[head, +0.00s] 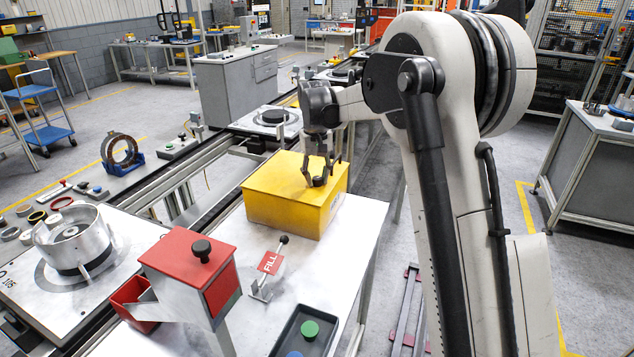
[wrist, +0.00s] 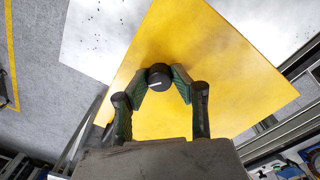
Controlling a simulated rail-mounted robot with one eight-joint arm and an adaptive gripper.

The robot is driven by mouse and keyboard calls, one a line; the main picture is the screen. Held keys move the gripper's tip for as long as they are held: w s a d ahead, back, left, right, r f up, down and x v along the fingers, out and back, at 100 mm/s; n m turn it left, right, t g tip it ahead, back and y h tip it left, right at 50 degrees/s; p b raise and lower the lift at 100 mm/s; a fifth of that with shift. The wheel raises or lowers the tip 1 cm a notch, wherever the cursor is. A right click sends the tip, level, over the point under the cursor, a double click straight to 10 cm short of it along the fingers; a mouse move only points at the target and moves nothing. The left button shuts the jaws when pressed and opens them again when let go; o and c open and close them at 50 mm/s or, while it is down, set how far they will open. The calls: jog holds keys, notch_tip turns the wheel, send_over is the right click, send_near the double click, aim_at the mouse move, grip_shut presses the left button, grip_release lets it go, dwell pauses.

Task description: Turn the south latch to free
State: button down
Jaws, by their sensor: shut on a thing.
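My gripper (head: 320,174) is over the top of the yellow box (head: 272,200) in the head view, fingers pointing down. In the wrist view my gripper (wrist: 160,82) has its two fingers closed on the sides of a round black knob (wrist: 159,72). The knob has a short white line on its face. It stands on the yellow box top (wrist: 205,65). In the head view the fingers partly cover this knob. I cannot pick out a part marked as the south latch in either view.
A red box (head: 190,262) with a black knob stands nearer, beside a FILL lever (head: 270,264). A dark tray (head: 303,335) holds a green and a blue piece. A pallet (head: 30,283) with a metal housing (head: 75,240) is at left. The white bench top between is partly clear.

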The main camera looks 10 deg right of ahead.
aim_at(316, 178)
jog(key=n+b, duration=0.1)
jog(key=n, duration=0.2)
jog(key=shift+n, duration=0.4)
jog(key=shift+n+b, duration=0.6)
jog(key=shift+n, duration=1.3)
jog(key=c, duration=1.5)
grip_release()
jog(key=shift+o, duration=0.2)
notch_tip(316, 178, up, 12)
jog(key=shift+s+a, duration=0.15)
